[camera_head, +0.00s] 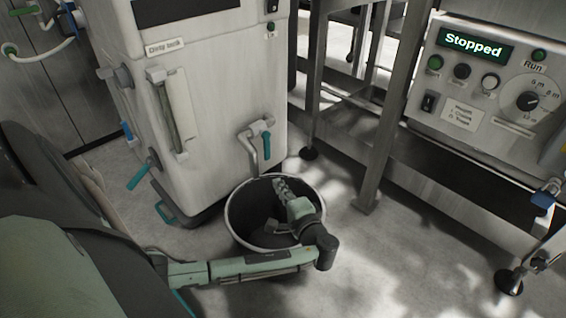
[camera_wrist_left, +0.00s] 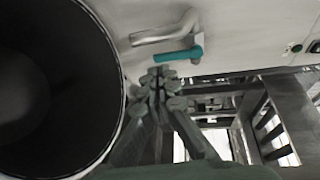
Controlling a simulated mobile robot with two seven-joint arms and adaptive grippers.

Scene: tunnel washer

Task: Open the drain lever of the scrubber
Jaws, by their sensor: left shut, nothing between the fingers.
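The scrubber (camera_head: 205,130) is a white cabinet labelled "Dirty tank" in the head view. On its right-hand face is a bent metal drain pipe (camera_head: 253,135) with a teal drain lever (camera_head: 266,146) hanging down. The lever also shows in the left wrist view (camera_wrist_left: 179,55), beside its pipe (camera_wrist_left: 160,32). My left gripper (camera_head: 279,182) is over the bucket, below the lever in the head view. In the wrist view its fingertips (camera_wrist_left: 160,76) are together and empty, close to the lever; I cannot tell whether they touch it. My right gripper is not in view.
A round bucket (camera_head: 233,215) stands on the floor under the drain pipe. Another teal lever (camera_head: 139,177) is on the scrubber's left side. A metal frame and a control panel (camera_head: 487,75) reading "Stopped" stand at right. Floor (camera_head: 390,265) in front is clear.

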